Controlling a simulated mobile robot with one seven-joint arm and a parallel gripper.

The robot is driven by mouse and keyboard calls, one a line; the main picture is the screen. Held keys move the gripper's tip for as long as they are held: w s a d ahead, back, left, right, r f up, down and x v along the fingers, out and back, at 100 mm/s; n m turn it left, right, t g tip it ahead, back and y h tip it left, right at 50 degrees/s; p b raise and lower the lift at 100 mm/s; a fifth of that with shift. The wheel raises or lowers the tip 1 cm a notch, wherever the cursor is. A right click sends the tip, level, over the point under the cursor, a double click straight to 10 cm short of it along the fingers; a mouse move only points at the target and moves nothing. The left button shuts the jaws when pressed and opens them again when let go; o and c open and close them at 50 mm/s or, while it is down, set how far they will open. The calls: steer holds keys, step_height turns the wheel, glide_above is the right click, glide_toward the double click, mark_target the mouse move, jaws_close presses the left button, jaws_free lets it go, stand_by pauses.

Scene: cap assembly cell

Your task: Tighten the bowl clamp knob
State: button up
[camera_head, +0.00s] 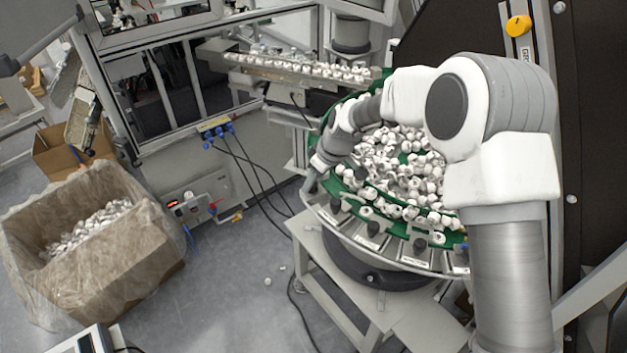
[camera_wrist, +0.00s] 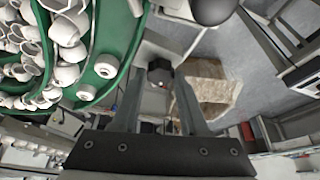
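Several dark clamp knobs line the outer rim of the feeder bowl (camera_head: 385,258); one knob (camera_head: 373,228) stands at the front left. In the wrist view a black knob (camera_wrist: 160,71) shows between the tips of my gripper (camera_wrist: 158,84). The fingers are apart, with a visible gap on each side of the knob, so my gripper looks open. Whether the knob lies between the tips or a little beyond them is hard to tell. In the head view my gripper (camera_head: 310,183) is by the bowl's left rim, partly hidden by my arm.
White caps (camera_head: 400,165) fill the green bowl track, close beside my gripper. Another dark round part (camera_wrist: 213,9) is near the wrist view's top edge. A lined carton of caps (camera_head: 150,250) stands on the floor at left.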

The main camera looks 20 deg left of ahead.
jaws_close()
steer(key=shift+m, duration=0.3)
steer(key=shift+f+m+t+b, duration=0.15)
steer(key=shift+m+t+b, duration=0.2)
steer(key=shift+b, duration=0.35)
steer(key=m+b, duration=0.1)
steer(key=m+t+b, duration=0.1)
steer(key=m, duration=0.1)
steer(key=shift+s+a+m+h, duration=0.15)
steer(key=shift+m+h, duration=0.1)
steer(key=shift+h, duration=0.15)
steer(key=m+h+b, duration=0.1)
steer(key=m, duration=0.2)
steer(key=m+t+h+b, duration=0.1)
steer(key=m, duration=0.2)
steer(key=shift+s+a+t, duration=0.1)
steer(key=shift+a+t, duration=0.05)
steer(key=shift+t, duration=0.1)
steer(key=m+h, duration=0.1)
steer(key=m, duration=0.2)
steer(key=m+h, duration=0.1)
steer(key=m, duration=0.1)
steer(key=shift+a+m, duration=0.15)
steer(key=shift+m, duration=0.25)
steer(key=m+h, duration=0.1)
steer(key=m, duration=0.2)
steer(key=m+g+h, duration=0.1)
steer(key=m, duration=0.2)
steer(key=shift+a, duration=0.1)
steer(key=shift+m, duration=0.3)
